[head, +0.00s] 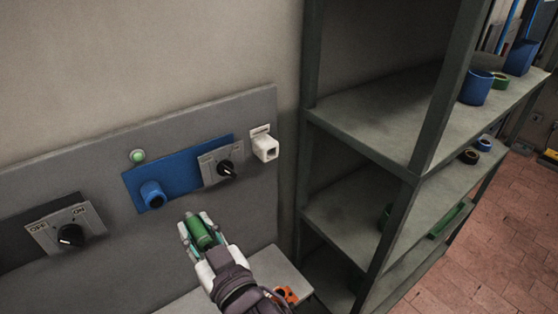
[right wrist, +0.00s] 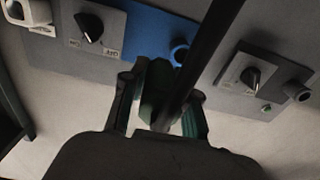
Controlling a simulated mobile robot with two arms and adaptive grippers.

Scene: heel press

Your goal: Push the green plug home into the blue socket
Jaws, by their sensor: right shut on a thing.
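The green plug (head: 200,234) is held between the fingers of my right gripper (head: 195,222), in front of the grey wall panel. The blue socket (head: 153,195) sticks out of a blue plate, up and left of the plug in the head view. The plug and the socket are apart. In the right wrist view the plug (right wrist: 156,88) looks dark between the fingers, and the socket (right wrist: 179,50) shows beyond it. A dark bar crosses that view and partly hides the plug. My left gripper is not in view.
The grey panel (head: 245,205) carries a black knob (head: 226,169), a white fitting (head: 265,147), a green button (head: 138,155) and an ON/OFF switch (head: 71,235) at left. An orange thing (head: 287,294) lies on the ledge below. A metal shelf (head: 385,115) stands at right.

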